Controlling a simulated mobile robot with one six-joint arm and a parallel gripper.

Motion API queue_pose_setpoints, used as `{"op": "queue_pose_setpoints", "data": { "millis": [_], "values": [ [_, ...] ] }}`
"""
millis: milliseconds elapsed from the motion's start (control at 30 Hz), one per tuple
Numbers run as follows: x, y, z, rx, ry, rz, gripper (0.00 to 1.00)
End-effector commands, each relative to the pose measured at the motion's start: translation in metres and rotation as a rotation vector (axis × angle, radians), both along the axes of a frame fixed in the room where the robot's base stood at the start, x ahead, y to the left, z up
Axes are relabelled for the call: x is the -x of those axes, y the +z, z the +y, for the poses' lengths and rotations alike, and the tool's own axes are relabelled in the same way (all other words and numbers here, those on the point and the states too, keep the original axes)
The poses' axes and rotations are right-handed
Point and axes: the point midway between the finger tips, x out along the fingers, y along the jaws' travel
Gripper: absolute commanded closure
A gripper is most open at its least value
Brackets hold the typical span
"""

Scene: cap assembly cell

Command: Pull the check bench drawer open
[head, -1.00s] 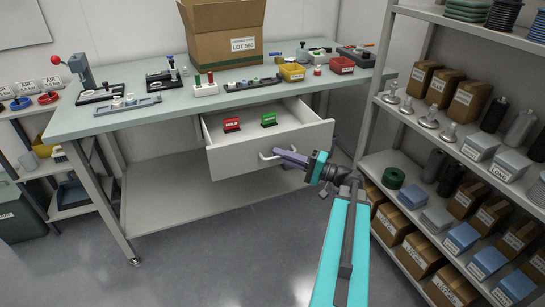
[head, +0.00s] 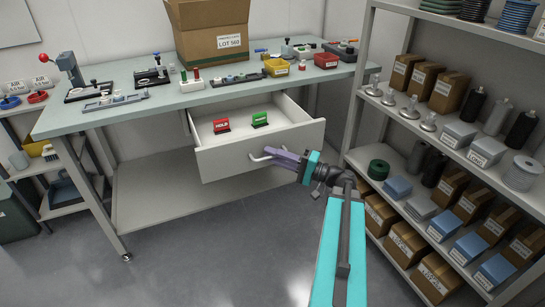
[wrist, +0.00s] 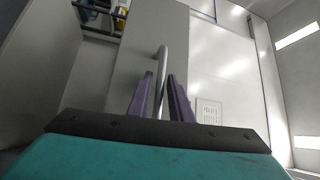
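The check bench drawer (head: 262,158) is white and stands well open below the bench top (head: 160,109). A red HOLD sign (head: 221,126) and a green sign (head: 260,119) stand inside it. My gripper (head: 281,159) is at the drawer front, on the pale bar handle (head: 259,157). In the wrist view the handle (wrist: 161,62) runs between my two purple fingers (wrist: 160,90), with one finger close on each side. The gripper looks shut on the handle. The fingertips partly hide the handle's right part in the head view.
A shelving rack (head: 353,157) with boxes and bottles stands close on the right. A cardboard box (head: 208,32) and several fixtures and bins stand on the bench. The bench has a lower shelf (head: 150,195). The grey floor (head: 220,250) before the drawer is clear.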

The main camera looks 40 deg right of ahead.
Motion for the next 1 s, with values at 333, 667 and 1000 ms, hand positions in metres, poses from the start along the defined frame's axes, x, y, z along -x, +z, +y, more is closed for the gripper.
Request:
{"op": "queue_pose_setpoints", "data": {
  "millis": [333,667,1000],
  "values": [
    [-0.001,-0.001,0.006,0.001,0.012,0.001,0.72],
    [0.011,-0.003,-0.003,0.001,0.011,0.001,0.72],
    [0.046,-0.009,-0.025,0.001,0.011,0.002,0.72]
  ]
}}
